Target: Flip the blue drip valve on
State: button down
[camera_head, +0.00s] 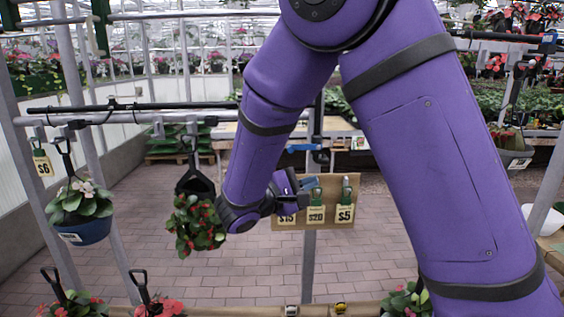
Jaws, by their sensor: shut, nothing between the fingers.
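A small blue lever-like piece (302,148), which looks like the blue drip valve, sits near the upright post in the middle, just above my gripper. Its exact turn position is too small to tell. My gripper (308,184) is at the end of the purple arm, in front of the price-tag board and below the blue piece. A gap shows between them in the picture; their distance in depth cannot be told. The gripper is shut and empty, and its fingers are partly hidden by its own body.
A board with price tags (344,218) hangs behind my gripper. A red-flowered hanging plant (195,224) is close to my wrist on the left. A blue hanging pot (86,231) is farther left. A black pipe (150,106) runs across. Brick floor lies open below.

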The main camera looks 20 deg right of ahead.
jog(key=w+a+f+n+t, duration=0.2)
jog(key=a+n+t, duration=0.1)
jog(key=a+t, duration=0.2)
jog(key=w+a+f+n+t, duration=0.2)
jog(key=a+f+n+t, duration=0.1)
jog(key=a+t, duration=0.3)
jog(key=shift+w+a+f+y, duration=0.3)
jog(key=shift+w+a, duration=0.05)
jog(key=shift+a, duration=0.45)
send_near(305, 148)
jog(key=shift+w+a+r, duration=0.1)
jog(key=shift+w+r, duration=0.3)
jog(key=shift+w, duration=0.35)
jog(key=shift+w+r, duration=0.4)
jog(key=shift+w, duration=0.3)
jog(key=shift+w+r, duration=0.4)
jog(key=shift+w, duration=0.35)
jog(key=shift+w, duration=0.1)
